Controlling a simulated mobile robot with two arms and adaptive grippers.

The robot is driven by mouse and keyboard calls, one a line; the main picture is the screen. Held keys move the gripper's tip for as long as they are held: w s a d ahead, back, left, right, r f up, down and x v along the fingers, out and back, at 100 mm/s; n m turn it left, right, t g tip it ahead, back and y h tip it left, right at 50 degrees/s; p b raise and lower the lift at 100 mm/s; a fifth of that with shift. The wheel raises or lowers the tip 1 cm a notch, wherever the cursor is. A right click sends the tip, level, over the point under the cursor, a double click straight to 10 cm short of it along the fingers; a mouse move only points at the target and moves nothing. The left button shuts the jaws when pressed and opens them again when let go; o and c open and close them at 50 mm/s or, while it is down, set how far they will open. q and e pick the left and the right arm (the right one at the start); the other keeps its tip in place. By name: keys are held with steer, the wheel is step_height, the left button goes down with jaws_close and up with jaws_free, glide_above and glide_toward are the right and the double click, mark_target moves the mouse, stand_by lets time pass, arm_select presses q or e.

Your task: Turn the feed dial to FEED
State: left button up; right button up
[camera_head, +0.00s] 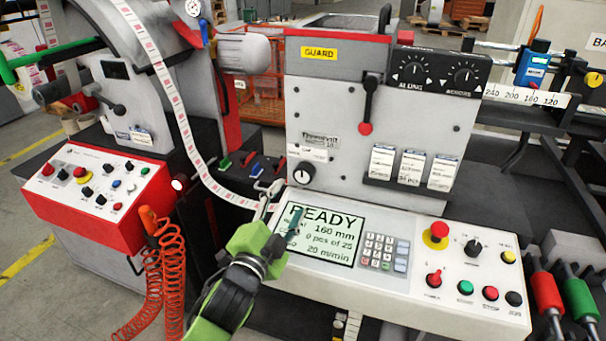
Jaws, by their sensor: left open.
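My left gripper (280,218) is green and black and comes in from the bottom left. Its fingers are apart and empty, in front of the left edge of the display. A black dial with a pale mark (303,172) sits on the grey housing, just above and right of the fingertips, apart from them in the picture. Small labels beside it are too blurred to read. Another black knob (473,248) is on the white control panel at the right. I cannot tell from the lettering which of them is the feed dial. My right gripper is not in view.
The display (320,234) reads READY, 160 mm, 20 m/min. A keypad (384,250) and a red-and-yellow button (437,235) lie right of it. A white label strip (196,165) runs down close to the gripper. Orange coiled hoses (172,275) hang at the left.

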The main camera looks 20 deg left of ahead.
mark_target(303, 177)
arm_select(q)
steer(key=w, duration=0.3)
steer(key=shift+w+d+r, duration=0.1)
steer(key=shift+w, duration=0.3)
steer(key=w+p, duration=0.1)
steer(key=w, duration=0.4)
steer(key=shift+w+d, duration=0.1)
steer(key=shift+w, duration=0.1)
steer(key=shift+w+f, duration=0.2)
steer(key=shift+w, duration=0.45)
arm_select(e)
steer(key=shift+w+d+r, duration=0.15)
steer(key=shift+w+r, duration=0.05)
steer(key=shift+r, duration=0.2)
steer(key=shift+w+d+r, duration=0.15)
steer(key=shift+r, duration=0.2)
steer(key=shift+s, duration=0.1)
arm_select(q)
steer(key=c, duration=1.1)
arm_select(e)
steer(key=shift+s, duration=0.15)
